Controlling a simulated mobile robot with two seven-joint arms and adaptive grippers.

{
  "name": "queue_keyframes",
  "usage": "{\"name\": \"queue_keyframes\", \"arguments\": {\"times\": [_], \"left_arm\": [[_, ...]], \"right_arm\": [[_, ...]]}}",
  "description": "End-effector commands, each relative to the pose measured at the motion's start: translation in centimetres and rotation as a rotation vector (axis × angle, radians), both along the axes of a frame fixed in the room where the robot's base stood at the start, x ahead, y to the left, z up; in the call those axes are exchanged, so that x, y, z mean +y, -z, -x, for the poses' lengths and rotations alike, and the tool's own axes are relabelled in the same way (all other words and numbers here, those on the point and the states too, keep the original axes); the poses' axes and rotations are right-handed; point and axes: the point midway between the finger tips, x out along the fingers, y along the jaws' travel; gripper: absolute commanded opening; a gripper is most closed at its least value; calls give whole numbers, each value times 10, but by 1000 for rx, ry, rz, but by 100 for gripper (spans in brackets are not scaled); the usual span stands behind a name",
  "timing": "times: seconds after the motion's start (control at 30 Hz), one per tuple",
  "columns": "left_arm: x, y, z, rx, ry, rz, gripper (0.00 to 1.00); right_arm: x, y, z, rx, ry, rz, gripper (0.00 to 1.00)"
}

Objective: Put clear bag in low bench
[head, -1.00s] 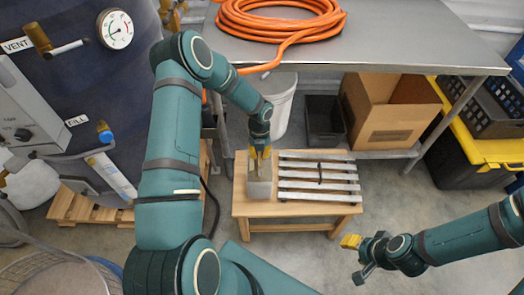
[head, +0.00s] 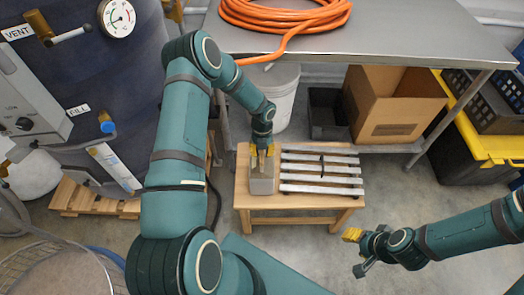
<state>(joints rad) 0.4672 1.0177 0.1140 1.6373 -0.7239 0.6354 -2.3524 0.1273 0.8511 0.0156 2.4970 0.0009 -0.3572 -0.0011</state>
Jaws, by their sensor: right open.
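The clear bag (head: 262,184) is a small greyish block-like pouch at the left end of the low wooden bench (head: 300,201). It looks upright and seems to rest on the bench top. My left gripper (head: 262,157) points down at the top of the bag, with a yellow finger on either side of it. Whether the fingers press on the bag is too small to tell. My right gripper (head: 352,236) is open and empty, to the right of the bench and apart from it.
Metal slats (head: 320,172) fill the bench top right of the bag. A steel table (head: 400,35) with an orange hose (head: 285,12) stands behind. Below it are a white bucket (head: 278,95), a black bin (head: 326,112) and a cardboard box (head: 385,105). A tank (head: 70,90) stands left.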

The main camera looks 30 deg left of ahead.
Motion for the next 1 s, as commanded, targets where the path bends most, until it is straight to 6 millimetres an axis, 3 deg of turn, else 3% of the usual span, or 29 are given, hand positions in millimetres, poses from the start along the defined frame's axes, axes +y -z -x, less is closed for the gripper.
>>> {"name": "queue_keyframes", "arguments": {"times": [0.23, 0.7, 0.87, 1.0], "left_arm": [[2, -19, -3, -3, 0, -1, 26], [8, -105, -14, -2, -1, -1, 26], [8, -116, -15, 1, -3, 1, 26], [-10, -114, -11, -2, -94, 20, 26]], "right_arm": [[0, -5, 1, 2, -1, 0, 47], [1, -26, 5, 12, -2, -3, 47], [1, -28, 5, 13, -3, -3, 47], [1, -28, 6, 14, -3, -3, 47]]}}
